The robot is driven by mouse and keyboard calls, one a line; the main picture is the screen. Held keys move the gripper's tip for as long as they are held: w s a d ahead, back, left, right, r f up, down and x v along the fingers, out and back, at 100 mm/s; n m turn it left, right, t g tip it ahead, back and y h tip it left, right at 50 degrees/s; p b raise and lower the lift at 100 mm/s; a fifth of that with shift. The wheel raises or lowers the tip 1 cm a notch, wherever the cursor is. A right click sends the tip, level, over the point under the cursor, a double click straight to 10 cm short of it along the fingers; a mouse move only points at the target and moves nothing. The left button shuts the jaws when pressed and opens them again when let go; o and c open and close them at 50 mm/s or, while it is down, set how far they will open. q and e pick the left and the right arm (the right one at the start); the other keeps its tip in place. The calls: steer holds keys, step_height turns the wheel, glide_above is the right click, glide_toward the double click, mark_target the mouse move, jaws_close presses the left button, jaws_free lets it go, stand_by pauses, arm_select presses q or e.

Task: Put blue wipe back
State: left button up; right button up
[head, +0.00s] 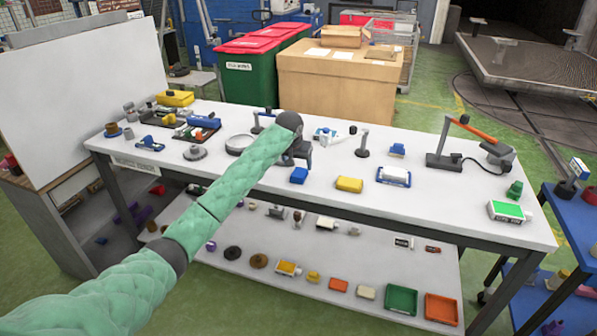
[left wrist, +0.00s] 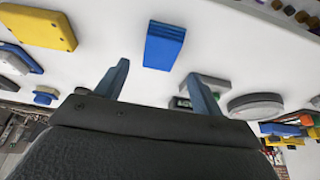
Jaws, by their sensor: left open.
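A small plain blue block (head: 299,175), which looks like the blue wipe, lies on the white workbench (head: 330,205) near its front middle. In the left wrist view the blue block (left wrist: 164,46) lies beyond my fingertips, roughly between their lines, and apart from both. My left gripper (head: 301,155) hangs over the bench just behind the block, partly hidden by my arm. In the left wrist view its two fingers (left wrist: 158,82) are spread with nothing held between them. My right gripper is not in view.
A yellow block (head: 349,184) and a blue-edged white item (head: 394,176) lie to the right. A grey round dish (head: 239,144) is to the left, with dark trays (head: 197,131) of small parts beyond it. A desk lamp (head: 440,150) stands at the right.

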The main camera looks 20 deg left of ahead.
arm_select(q)
steer(key=b+v, duration=0.1)
steer(key=v, duration=0.6)
steer(key=s+d+f+m+h, duration=0.1)
steer(key=s+d+f, duration=0.3)
steer(key=s+f, duration=0.5)
steer(key=s+d+f, duration=0.4)
steer(key=s+f, duration=0.2)
steer(key=f, duration=0.4)
steer(key=s+d+f+m+h, duration=0.1)
steer(key=s+d+f, duration=0.3)
steer(key=s+f, duration=0.5)
steer(key=s+f+g, duration=0.1)
steer(key=s+f, duration=0.7)
steer(key=s, duration=0.4)
steer(key=s+f+g+y, duration=0.1)
steer(key=s+f, duration=0.7)
steer(key=s, duration=0.4)
steer(key=s+f+g, duration=0.1)
steer(key=s+f, duration=0.8)
steer(key=s, duration=0.3)
steer(key=shift+s, duration=0.2)
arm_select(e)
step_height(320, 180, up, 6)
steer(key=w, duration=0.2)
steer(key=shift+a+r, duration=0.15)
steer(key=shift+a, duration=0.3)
arm_select(q)
steer(key=shift+a, duration=0.15)
